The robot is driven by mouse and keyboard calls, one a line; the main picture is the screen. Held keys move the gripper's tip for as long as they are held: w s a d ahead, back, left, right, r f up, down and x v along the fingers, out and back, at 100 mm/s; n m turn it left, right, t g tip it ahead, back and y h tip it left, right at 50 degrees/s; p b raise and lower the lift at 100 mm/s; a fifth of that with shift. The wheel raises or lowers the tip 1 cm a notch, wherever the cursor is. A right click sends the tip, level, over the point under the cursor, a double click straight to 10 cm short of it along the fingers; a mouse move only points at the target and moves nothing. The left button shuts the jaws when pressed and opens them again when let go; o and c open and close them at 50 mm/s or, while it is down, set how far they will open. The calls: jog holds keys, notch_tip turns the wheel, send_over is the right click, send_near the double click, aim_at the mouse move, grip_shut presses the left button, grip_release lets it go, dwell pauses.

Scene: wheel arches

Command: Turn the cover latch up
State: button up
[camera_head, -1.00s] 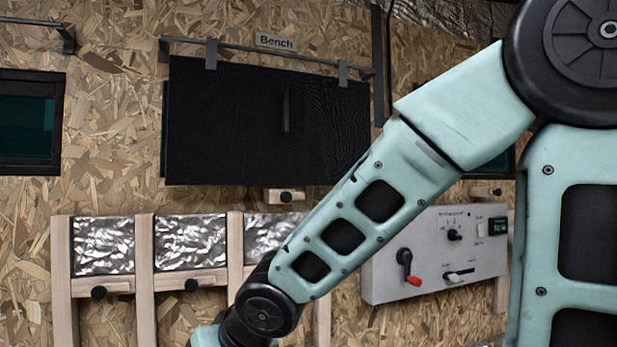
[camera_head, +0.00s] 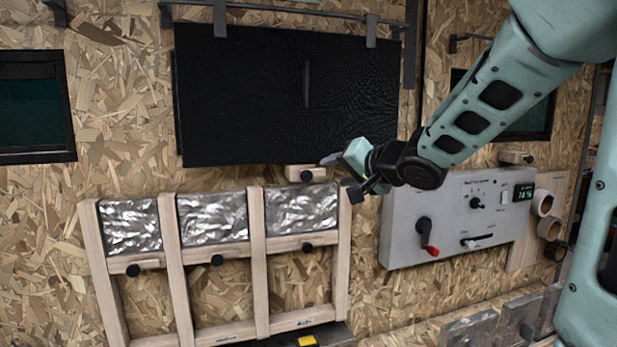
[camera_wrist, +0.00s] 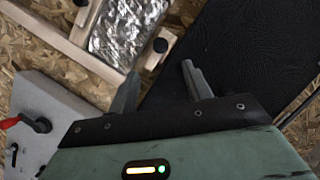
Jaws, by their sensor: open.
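The large black bench cover (camera_head: 240,100) hangs flat against the wall. Just under its lower edge is the cover latch (camera_head: 293,171), a small pale wooden bar with a black knob. The bar lies roughly level. My gripper (camera_head: 343,176) is just right of the latch in the head view, with its fingers spread and nothing between them. In the wrist view, the latch (camera_wrist: 148,58) shows beyond the open fingertips, with its black knob near the gap between them. The black cover (camera_wrist: 245,55) fills the right side there. I see no contact with the latch.
A wooden frame (camera_head: 258,270) with foil panels and black knobs stands below the cover. A grey control box (camera_head: 455,215) with a red-handled lever (camera_head: 429,245) is right of and below my gripper. Another wooden latch (camera_head: 516,157) is farther right.

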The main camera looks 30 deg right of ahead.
aim_at(308, 177)
jog(key=p+x, duration=0.1)
jog(key=x, duration=1.2)
jog(key=shift+w, duration=0.15)
jog(key=c, duration=0.9)
